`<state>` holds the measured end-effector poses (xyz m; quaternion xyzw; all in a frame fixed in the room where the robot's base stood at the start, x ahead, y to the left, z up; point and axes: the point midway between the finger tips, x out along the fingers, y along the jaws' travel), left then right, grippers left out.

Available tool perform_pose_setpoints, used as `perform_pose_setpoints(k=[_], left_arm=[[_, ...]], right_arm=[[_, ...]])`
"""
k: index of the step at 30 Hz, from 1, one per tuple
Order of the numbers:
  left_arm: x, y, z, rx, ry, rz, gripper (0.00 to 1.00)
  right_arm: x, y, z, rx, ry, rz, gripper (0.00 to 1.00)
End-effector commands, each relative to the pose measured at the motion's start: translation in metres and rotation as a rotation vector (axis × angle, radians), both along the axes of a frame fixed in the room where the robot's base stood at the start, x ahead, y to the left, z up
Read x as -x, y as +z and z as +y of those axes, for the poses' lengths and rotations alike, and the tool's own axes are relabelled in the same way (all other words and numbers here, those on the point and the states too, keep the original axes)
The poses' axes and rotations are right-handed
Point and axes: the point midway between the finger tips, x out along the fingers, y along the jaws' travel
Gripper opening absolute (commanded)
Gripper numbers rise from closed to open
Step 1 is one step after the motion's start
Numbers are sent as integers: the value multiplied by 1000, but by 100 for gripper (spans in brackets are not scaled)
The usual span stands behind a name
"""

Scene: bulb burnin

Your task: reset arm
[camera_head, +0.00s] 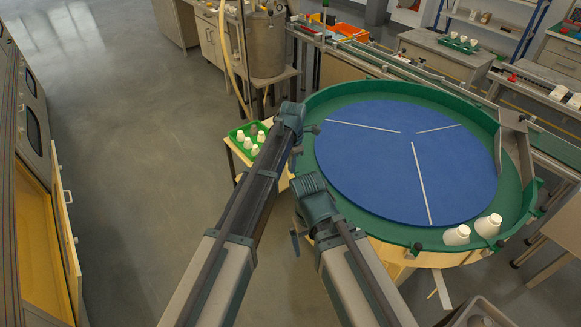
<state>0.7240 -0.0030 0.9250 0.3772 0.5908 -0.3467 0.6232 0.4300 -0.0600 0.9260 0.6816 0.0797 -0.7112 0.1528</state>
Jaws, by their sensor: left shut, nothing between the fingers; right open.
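My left gripper (305,140) is at the left rim of the round table, beside the green tray, shut and empty. My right gripper (302,238) is lower, by the near left rim of the round table, open and with nothing seen in it. Both arms reach up from the bottom of the view, and their wrists hide part of the rim. The fingers are small and partly hidden by the wrists.
The round table has a blue disc (375,165) with white dividing lines and a green rim (345,93). A green tray (236,134) holds several white pieces. Open floor (120,170) lies left.

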Motion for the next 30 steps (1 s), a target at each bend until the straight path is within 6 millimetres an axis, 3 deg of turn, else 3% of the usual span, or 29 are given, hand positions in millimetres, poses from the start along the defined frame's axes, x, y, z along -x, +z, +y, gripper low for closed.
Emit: perform_pose_setpoints(k=[1,7,20,25,30], left_arm=[[-2,16,-3,0,0,0,0],[-6,37,-10,-1,0,0,0],[-5,39,-10,-1,-6,1,0],[18,39,12,-10,-169,2,0],[61,39,55,-30,-530,6,0]], right_arm=[[0,16,0,0,0,0,100],[0,37,0,0,0,0,100],[0,39,0,0,0,0,100],[0,39,0,0,0,0,100],[0,39,0,0,0,0,100]])
